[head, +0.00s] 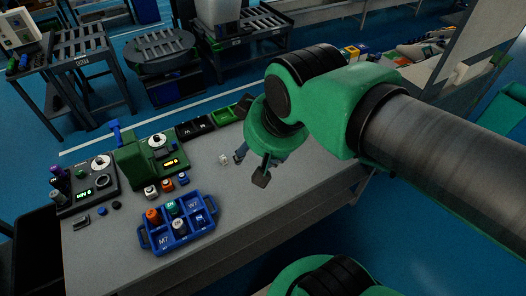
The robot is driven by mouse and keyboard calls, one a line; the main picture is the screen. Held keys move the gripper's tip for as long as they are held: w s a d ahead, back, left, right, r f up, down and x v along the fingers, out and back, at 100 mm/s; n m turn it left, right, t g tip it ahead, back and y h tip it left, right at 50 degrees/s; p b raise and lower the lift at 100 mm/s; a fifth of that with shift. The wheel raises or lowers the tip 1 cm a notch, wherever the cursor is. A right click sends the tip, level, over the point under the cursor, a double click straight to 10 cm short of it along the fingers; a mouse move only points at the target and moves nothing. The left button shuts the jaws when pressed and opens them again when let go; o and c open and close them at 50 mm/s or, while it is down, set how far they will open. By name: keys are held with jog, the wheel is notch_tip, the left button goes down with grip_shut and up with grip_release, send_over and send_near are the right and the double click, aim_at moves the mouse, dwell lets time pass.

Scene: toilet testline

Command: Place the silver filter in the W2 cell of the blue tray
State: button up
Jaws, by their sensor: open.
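The blue tray (192,236) sits near the front of the grey table, with white labels on its cells; I read M7 and W7, but no W2 clearly. An orange-topped, a green-topped, a silver-topped and a dark blue piece stand in its cells. A small silver-white piece (223,159) lies alone on the table behind and right of the tray. It may be the silver filter, but it is too small to be sure. My gripper (250,167) is open, fingers down, just right of that piece and apart from it. Nothing shows between the fingers.
Several small capped pieces (167,185) stand behind the tray. A green device (158,152) and a dark device (94,182) with dials stand at the left. Black and green bins (226,115) line the back edge. The table right of the tray is clear.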

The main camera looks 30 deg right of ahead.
jog(key=shift+s+d+r, duration=0.15)
jog(key=shift+s+d, duration=0.05)
jog(key=shift+s, duration=0.3)
jog(key=shift+s+d+r, duration=0.1)
jog(key=shift+s+d, duration=0.1)
jog(key=shift+s, duration=0.25)
notch_tip(320, 180, down, 7)
jog(key=b, duration=0.7)
